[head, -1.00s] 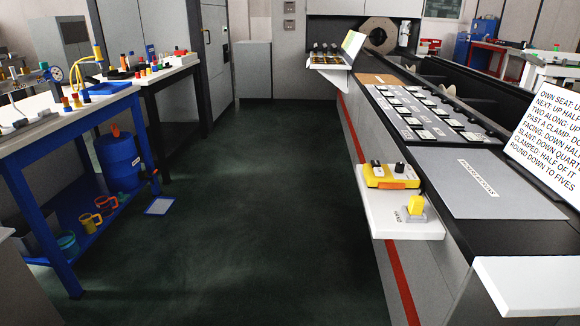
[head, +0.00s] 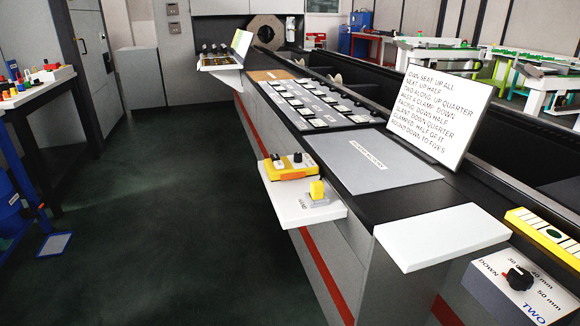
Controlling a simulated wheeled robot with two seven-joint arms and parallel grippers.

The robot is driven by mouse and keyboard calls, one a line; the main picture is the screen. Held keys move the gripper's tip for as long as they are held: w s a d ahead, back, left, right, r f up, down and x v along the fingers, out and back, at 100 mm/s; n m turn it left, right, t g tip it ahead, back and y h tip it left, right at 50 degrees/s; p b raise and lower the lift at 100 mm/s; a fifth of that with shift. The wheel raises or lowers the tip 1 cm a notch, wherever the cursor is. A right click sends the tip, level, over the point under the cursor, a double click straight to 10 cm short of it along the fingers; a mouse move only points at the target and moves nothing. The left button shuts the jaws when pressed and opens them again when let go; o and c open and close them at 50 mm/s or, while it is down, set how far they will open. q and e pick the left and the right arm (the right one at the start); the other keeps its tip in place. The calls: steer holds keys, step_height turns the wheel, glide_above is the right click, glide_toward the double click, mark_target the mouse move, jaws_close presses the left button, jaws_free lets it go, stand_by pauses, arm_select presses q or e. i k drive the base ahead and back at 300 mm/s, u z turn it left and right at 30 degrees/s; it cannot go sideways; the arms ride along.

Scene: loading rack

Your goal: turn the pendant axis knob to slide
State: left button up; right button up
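A yellow pendant (head: 289,172) lies on a white side shelf (head: 285,207) on the left side of the long bench. It has small dark knobs on its top, one at its left end (head: 277,160) and one further right (head: 297,158). Their labels and pointer settings are too small to read. Next to the pendant on the same shelf stands a yellow block-shaped part (head: 317,189) on a grey base. Neither of my grippers shows in the view.
A grey box (head: 533,289) with a black knob, marked DOWN, millimetre values and TWO, sits at bottom right. A white shelf (head: 440,236) juts out nearer me. A sign board (head: 436,113) stands on the bench. Dark floor (head: 170,220) left of the bench is clear.

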mark_target(297, 156)
steer(key=z, duration=0.6)
steer(key=k, duration=0.2)
steer(key=u, duration=1.25)
steer(key=i, duration=1.15)
steer(key=z, duration=0.25)
